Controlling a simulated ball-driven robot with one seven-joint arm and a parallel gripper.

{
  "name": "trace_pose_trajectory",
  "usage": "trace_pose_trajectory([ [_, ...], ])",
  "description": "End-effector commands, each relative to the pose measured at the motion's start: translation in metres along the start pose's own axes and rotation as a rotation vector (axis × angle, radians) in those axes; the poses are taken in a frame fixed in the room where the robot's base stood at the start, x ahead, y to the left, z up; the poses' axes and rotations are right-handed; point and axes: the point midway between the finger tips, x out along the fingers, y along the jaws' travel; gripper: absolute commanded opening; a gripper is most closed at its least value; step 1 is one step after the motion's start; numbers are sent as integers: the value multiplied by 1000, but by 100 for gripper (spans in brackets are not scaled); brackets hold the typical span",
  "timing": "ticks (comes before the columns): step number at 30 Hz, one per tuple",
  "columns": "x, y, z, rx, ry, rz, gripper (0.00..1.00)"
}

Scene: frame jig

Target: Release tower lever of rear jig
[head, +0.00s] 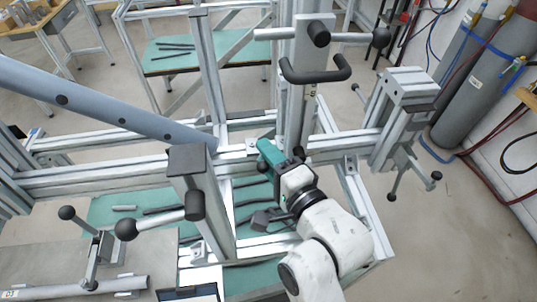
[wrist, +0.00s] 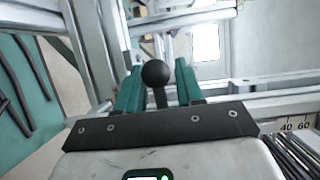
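In the wrist view a black ball knob (wrist: 155,73) on a short dark stem stands between the two teal fingers of my gripper (wrist: 159,88). The fingers are apart, with a gap showing on the right of the ball; I cannot tell whether the left finger touches it. In the head view my gripper (head: 270,152) is low at the foot of the rear jig's upright tower (head: 302,100). My gripper and wrist hide most of the lever there. The tower carries a black bent handle (head: 316,74) and a crossbar with a black ball (head: 381,37) higher up.
A nearer post (head: 205,215) with a ball-ended lever (head: 125,229) stands left of my arm. A thick grey-blue tube (head: 105,112) slants in from the left. A clamp post (head: 404,100) stands right. Teal shelves hold dark rods. Grey cylinders (head: 483,85) line the right wall.

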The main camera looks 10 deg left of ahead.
Motion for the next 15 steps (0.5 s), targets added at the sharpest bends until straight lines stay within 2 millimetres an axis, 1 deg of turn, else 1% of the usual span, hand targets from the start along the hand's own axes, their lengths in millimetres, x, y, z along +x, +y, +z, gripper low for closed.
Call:
trace_pose_trajectory([
  [6, 0, 0, 0, 0, 0, 0, 36],
  [15, 0, 0, 0, 0, 0, 1, 7],
])
